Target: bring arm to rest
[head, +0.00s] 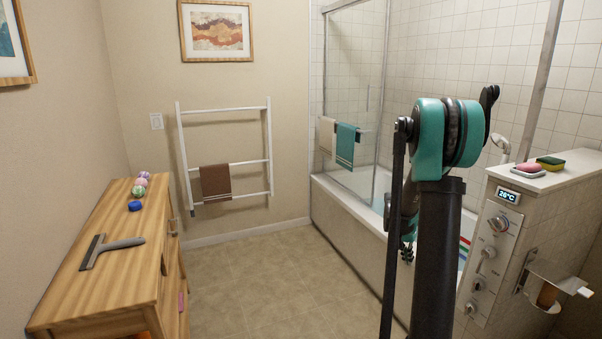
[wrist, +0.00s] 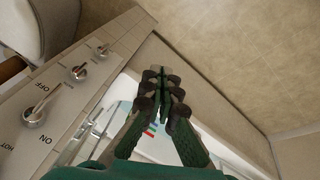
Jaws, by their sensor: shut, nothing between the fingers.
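My gripper (wrist: 162,88) shows in the wrist view with its two dark green fingers brought together at the tips, shut and empty. In the head view my gripper (head: 407,252) hangs low behind my upright arm, partly hidden by it, in front of the bathtub. My arm stands folded at the right of the middle, with a teal joint at its top. In the wrist view the gripper appears over the tub edge, beside the control panel (wrist: 62,95). No contact with anything is visible.
The bathtub (head: 345,222) and the tiled ledge with its control panel (head: 490,258) stand close to my arm on the right. A wooden dresser (head: 88,295) with a squeegee (head: 110,250) is at the left. The floor (head: 270,285) between is clear.

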